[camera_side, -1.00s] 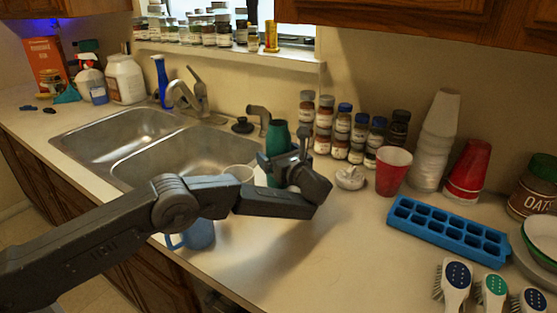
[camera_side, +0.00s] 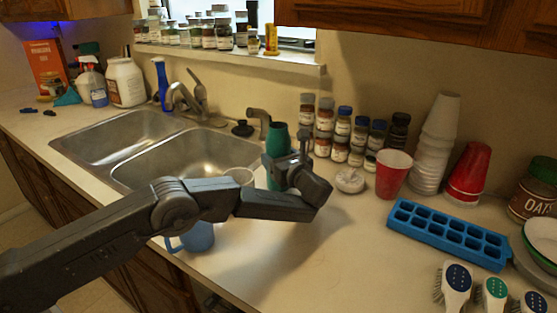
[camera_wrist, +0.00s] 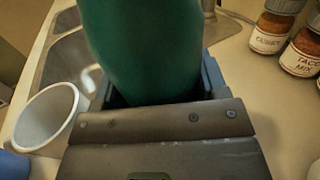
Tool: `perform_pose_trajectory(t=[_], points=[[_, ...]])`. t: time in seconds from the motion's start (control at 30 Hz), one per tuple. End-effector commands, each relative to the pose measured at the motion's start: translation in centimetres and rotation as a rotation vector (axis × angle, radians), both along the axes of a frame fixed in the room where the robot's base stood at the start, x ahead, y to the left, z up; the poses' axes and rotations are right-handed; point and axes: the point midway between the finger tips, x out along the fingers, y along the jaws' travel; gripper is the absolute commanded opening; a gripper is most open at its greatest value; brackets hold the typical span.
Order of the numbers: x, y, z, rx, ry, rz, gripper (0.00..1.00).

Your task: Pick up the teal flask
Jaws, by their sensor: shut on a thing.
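The teal flask (camera_side: 278,141) stands upright on the counter by the right sink basin in the side view. In the wrist view the flask (camera_wrist: 145,45) fills the top middle, between my jaws. My gripper (camera_side: 290,165) is shut on the flask's body. Its fingers show in the wrist view (camera_wrist: 160,90) on both sides of the flask. The flask's base is partly hidden by my arm in the side view, so I cannot tell whether it touches the counter.
A white cup (camera_side: 240,175) and a blue mug (camera_side: 198,236) stand close by on the left. Spice jars (camera_side: 341,135), a red cup (camera_side: 392,173) and a blue ice tray (camera_side: 448,232) are to the right.

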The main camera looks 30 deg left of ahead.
Motion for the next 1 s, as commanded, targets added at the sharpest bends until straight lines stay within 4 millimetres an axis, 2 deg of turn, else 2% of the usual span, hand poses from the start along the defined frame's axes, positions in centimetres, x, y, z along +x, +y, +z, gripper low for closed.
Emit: perform_pose_trajectory(t=[0.17, 0.33, 0.47, 0.8, 1.0], points=[[0.0, 0.0, 1.5, -0.001, -0.004, 0.000, 0.39], [0.0, 0.2, 4.5, -0.001, -0.004, 0.001, 0.39], [-0.8, 2.0, 5.4, 0.002, -0.001, 0.003, 0.39], [-3.3, 8.0, 9.2, 0.000, -0.004, 0.003, 0.39], [-4.2, 10.1, 10.5, 0.001, -0.002, 0.001, 0.39]])
